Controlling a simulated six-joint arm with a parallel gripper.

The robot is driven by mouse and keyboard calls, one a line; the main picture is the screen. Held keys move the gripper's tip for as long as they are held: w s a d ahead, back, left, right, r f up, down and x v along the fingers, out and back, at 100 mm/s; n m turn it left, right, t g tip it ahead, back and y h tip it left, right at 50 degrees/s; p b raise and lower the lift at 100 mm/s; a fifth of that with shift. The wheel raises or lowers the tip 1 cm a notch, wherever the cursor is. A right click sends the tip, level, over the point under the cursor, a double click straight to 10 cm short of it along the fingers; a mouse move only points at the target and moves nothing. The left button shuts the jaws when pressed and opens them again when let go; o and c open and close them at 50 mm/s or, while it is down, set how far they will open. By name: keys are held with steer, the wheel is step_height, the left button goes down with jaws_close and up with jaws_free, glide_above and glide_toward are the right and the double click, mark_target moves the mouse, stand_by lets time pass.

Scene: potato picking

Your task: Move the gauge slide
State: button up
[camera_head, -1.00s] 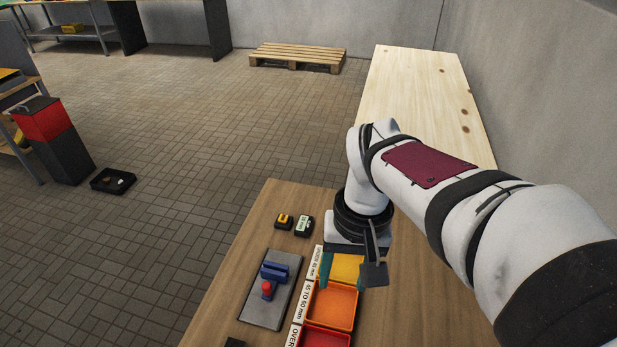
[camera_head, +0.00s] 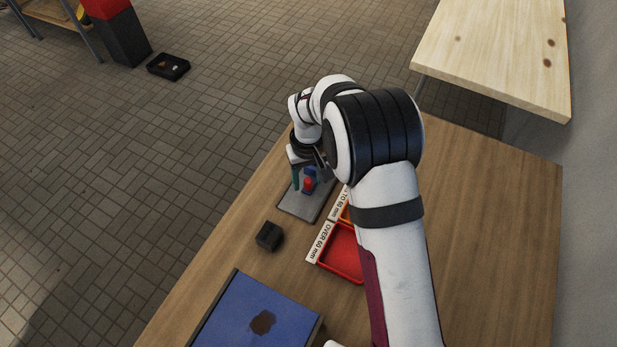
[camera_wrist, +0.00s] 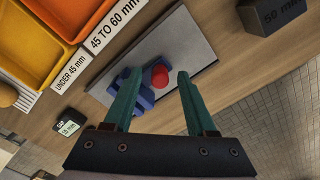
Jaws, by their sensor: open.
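The gauge is a grey plate (camera_head: 296,208) on the wooden table, with blue jaw blocks (camera_wrist: 141,100) and a red knob (camera_head: 308,184) on top. In the wrist view the red knob (camera_wrist: 160,75) shows just beyond and between the fingertips. Nothing is visibly held. I cannot tell whether the fingers touch the gauge. In the head view my gripper (camera_head: 303,178) is partly hidden by my arm, which also covers part of the gauge.
A red tray (camera_head: 345,262) and orange tray (camera_wrist: 60,18) lie beside the gauge with size labels. A black block (camera_head: 269,236) marked 50 mm (camera_wrist: 276,14) and a small 15 mm-looking block (camera_wrist: 68,127) sit nearby. A blue stained box (camera_head: 240,320) stands at the front.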

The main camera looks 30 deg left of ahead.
steer(key=shift+f, duration=0.45)
jaws_close()
stand_by(1.1)
